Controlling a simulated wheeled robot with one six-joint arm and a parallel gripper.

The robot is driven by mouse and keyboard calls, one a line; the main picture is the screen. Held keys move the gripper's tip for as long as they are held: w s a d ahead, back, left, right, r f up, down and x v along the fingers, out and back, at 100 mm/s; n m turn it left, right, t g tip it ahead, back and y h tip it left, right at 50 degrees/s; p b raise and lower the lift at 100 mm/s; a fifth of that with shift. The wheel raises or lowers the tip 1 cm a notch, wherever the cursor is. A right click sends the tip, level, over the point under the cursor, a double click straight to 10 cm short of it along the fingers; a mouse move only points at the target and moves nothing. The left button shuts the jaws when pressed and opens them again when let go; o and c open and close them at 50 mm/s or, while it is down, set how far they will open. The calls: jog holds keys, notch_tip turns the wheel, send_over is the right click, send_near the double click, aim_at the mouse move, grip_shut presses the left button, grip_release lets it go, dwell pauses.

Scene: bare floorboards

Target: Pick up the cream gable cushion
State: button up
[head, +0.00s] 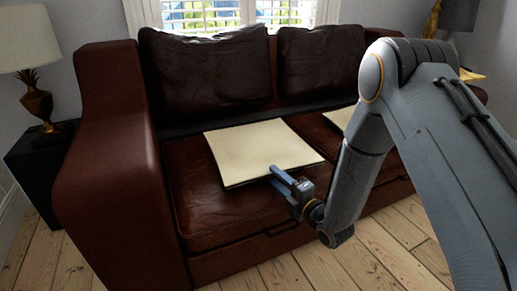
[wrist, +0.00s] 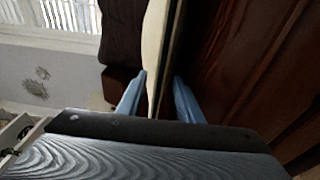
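A flat, square cream cushion (head: 258,150) lies on the left seat of the brown leather sofa. My gripper (head: 283,179) is at its front edge, near the front right corner. In the wrist view the cushion (wrist: 154,48) shows edge-on, its edge reaching between the two blue fingers of my gripper (wrist: 158,82). One finger is close against the cream face, and a narrow gap shows between the other finger and the dark underside. The fingers are apart; I see no firm grip. A second cream piece (head: 338,117) lies on the right seat, partly hidden by my arm.
The brown leather sofa (head: 112,150) has a high left armrest and two dark back cushions (head: 205,75), (head: 318,62). A lamp (head: 37,98) stands on a black side table (head: 30,165) at left. Bare floorboards (head: 285,272) lie in front.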

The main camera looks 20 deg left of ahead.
aim_at(269, 171)
jog(key=b+x, duration=0.1)
jog(key=x, duration=0.3)
jog(key=shift+a, duration=0.1)
jog(key=shift+r, duration=0.1)
grip_shut()
